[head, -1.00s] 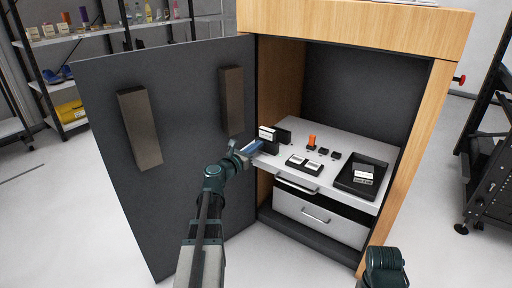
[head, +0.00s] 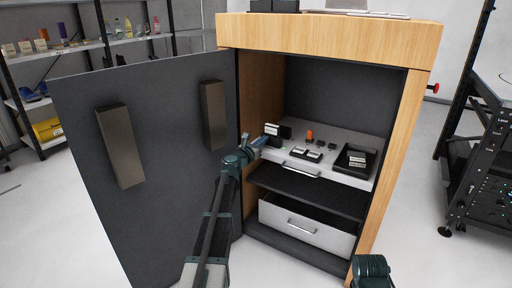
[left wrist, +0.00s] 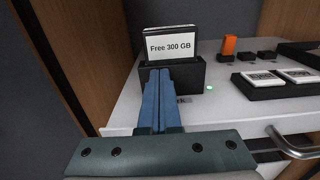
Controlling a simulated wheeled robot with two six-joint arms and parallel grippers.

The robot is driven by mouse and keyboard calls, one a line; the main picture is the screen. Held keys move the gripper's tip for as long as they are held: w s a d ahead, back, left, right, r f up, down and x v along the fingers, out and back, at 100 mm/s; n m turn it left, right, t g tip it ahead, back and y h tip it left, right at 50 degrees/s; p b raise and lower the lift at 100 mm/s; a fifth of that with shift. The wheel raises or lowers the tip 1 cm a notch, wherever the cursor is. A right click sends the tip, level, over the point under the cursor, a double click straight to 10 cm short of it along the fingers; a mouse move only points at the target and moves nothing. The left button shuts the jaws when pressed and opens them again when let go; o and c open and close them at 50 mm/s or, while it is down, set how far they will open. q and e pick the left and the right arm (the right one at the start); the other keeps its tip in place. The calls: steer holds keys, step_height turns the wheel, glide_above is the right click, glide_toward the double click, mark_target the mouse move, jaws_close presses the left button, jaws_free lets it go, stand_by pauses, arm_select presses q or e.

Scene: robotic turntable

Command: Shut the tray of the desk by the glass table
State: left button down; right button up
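The white tray (head: 341,178) sits inside the wooden desk (head: 330,35), above a dark shelf, with its front edge set back from the desk front. Its metal handle (head: 300,173) faces out; the handle also shows in the left wrist view (left wrist: 295,148). My left gripper (head: 263,141) is at the tray's left end. Its blue fingers (left wrist: 160,78) are pressed together and reach the black holder with the "Free 300 GB" card (left wrist: 170,47); whether they touch it I cannot tell. I cannot make out the glass table.
The dark door (head: 150,150) stands wide open at the left. A white drawer (head: 310,225) below the shelf is partly out. The tray carries an orange piece (head: 309,134), button blocks (head: 306,153) and a black bin (head: 355,160). A black rack (head: 485,150) stands at the right.

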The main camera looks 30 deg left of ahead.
arm_select(q)
steer(key=w, duration=0.8)
steer(key=w+d, duration=0.1)
steer(key=w, duration=0.3)
steer(key=shift+w, duration=0.35)
steer(key=shift+w+a, duration=0.1)
steer(key=shift+w, duration=0.1)
steer(key=shift+s, duration=0.5)
steer(key=s, duration=0.9)
steer(key=s+a, duration=0.1)
steer(key=s, duration=0.4)
arm_select(e)
steer(key=shift+s+a, duration=0.2)
steer(key=shift+a, duration=0.2)
